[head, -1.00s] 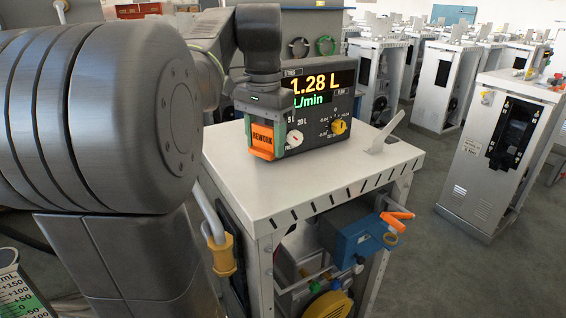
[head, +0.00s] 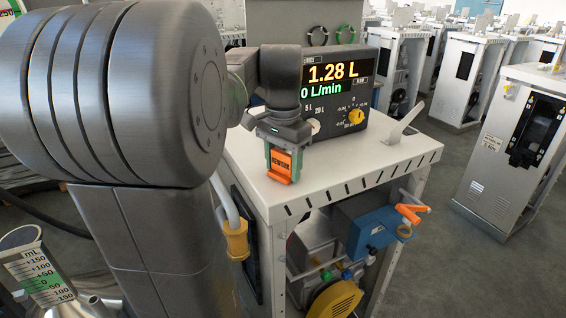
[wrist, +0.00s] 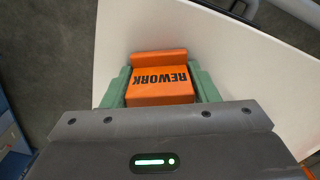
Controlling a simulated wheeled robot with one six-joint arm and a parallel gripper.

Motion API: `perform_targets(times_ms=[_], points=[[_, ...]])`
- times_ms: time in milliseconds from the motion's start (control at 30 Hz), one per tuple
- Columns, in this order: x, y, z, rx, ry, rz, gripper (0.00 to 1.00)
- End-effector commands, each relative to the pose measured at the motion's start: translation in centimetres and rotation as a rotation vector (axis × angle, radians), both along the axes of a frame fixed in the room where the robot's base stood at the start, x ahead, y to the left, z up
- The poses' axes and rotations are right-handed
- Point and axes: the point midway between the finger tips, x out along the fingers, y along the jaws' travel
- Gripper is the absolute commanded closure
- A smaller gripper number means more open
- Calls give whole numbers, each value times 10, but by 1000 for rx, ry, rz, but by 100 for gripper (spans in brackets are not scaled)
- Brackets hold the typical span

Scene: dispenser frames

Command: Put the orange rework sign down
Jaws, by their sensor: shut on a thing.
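The orange rework sign (head: 282,165) has black REWORK lettering and is held between the green fingers of my gripper (head: 281,170). In the head view it is over the left front part of the white cabinet top (head: 330,178). I cannot tell whether its lower edge touches the top. In the wrist view the sign (wrist: 160,78) sits between both green fingers, its lettering upside down, with the white top (wrist: 230,50) behind it and the top's edge close by on the left.
A meter with a lit display (head: 335,100) stands behind the sign, and a grey bracket (head: 404,122) rises at the top's right. Bare white surface lies between the sign and the bracket. A blue box with an orange handle (head: 372,220) is mounted below.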

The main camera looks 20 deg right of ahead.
Motion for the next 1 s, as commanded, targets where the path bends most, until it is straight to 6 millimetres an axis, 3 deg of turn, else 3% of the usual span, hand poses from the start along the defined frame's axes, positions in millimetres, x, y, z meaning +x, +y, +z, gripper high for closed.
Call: perform_targets(times_ms=[33,133,533,1000], points=[[0,0,-1,0,0,0,42],[0,0,-1,0,0,0,24],[1,0,9,-1,-2,0,24],[1,0,101,-1,-3,0,24]])
